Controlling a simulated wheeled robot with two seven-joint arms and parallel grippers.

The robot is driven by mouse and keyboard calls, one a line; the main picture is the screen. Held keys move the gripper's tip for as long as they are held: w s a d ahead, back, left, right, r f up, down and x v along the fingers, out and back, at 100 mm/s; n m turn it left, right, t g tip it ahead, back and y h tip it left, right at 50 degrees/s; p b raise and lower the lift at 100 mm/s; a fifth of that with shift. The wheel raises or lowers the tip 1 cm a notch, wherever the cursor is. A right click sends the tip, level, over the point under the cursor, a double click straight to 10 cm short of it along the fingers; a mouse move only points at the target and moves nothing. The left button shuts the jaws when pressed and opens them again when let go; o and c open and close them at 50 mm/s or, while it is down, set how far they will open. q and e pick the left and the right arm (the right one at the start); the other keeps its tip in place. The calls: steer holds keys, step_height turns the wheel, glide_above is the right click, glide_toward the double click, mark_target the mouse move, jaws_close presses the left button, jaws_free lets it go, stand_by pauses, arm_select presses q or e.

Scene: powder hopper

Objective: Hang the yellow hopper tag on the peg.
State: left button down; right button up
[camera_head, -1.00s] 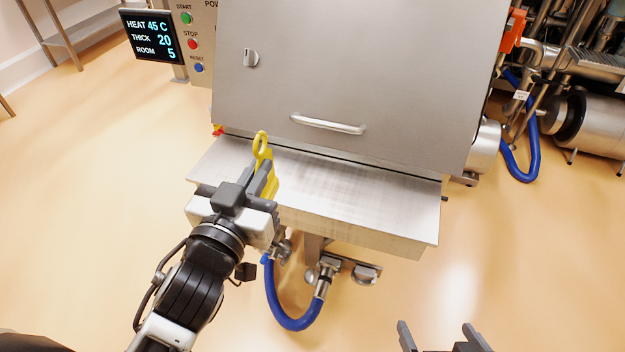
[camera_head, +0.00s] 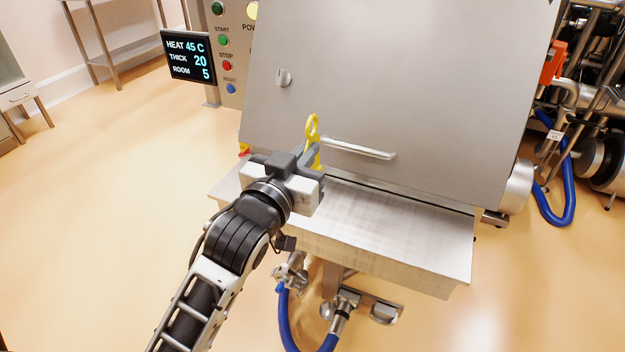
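The yellow hopper tag (camera_head: 312,128) is upright in my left gripper (camera_head: 313,158), with its ring-shaped top sticking up above the fingers. The gripper is shut on its lower part, which the fingers mostly hide. The tag shows in front of the hopper's grey front panel (camera_head: 400,85), just left of the panel's bar handle (camera_head: 358,148). I cannot tell whether it touches the panel. I cannot make out the peg. My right gripper is out of view.
A steel shelf (camera_head: 405,235) juts out below the panel, under my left gripper. A small red and yellow part (camera_head: 243,149) sits at the panel's lower left edge. A control box (camera_head: 228,45) and display (camera_head: 188,58) stand at left. A blue hose (camera_head: 287,325) hangs below.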

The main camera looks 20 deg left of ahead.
arm_select(q)
steer(key=shift+w+a+f+b, duration=0.45)
steer(key=shift+w+f, duration=0.7)
steer(key=shift+f, duration=0.55)
steer(key=shift+w+a+f+b, duration=0.4)
steer(key=shift+w+f, duration=0.8)
steer(key=shift+f, duration=0.45)
steer(key=shift+w+a+f+b, duration=0.45)
steer(key=shift+w+f, duration=0.7)
steer(key=shift+f, duration=0.55)
steer(key=shift+f, duration=0.15)
steer(key=c, duration=1.6)
jaws_free()
steer(key=shift+c, duration=0.2)
